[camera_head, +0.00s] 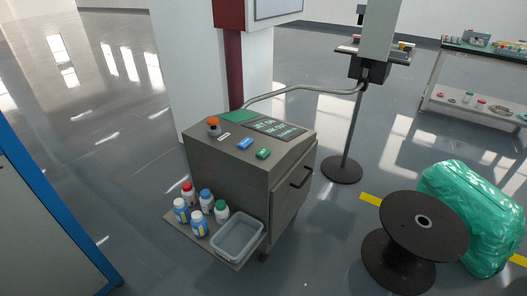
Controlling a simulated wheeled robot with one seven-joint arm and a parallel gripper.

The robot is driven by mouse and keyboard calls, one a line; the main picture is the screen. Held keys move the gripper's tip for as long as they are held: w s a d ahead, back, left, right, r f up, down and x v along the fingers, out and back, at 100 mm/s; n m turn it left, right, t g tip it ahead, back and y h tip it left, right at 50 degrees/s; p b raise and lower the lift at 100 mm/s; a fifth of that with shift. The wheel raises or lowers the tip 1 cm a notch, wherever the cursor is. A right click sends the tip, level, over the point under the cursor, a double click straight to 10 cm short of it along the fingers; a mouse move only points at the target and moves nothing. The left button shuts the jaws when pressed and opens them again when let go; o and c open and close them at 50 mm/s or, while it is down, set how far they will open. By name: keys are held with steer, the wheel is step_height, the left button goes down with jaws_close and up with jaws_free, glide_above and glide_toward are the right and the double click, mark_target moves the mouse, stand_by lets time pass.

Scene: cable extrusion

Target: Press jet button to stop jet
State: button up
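A grey cabinet (225,172) stands on the floor at the centre of the view. Its sloped top carries a dark display (285,128) with green letters; the top line seems to read "JET ON", but the rest is too small to be sure. In front of the display are a blue button (245,143) and a green button (263,154). An orange-topped dark knob (214,125) is at the top's left, beside a small white label. I cannot read which button is marked for the jet. My gripper is not in view.
A shelf on the cabinet's front holds several capped bottles (199,223) and a clear tub (238,238). A black spool (419,228) and a green wrapped bundle (475,205) stand at right. A pole stand (345,166) is behind. Floor at left is open, beside a blue-edged panel (55,190).

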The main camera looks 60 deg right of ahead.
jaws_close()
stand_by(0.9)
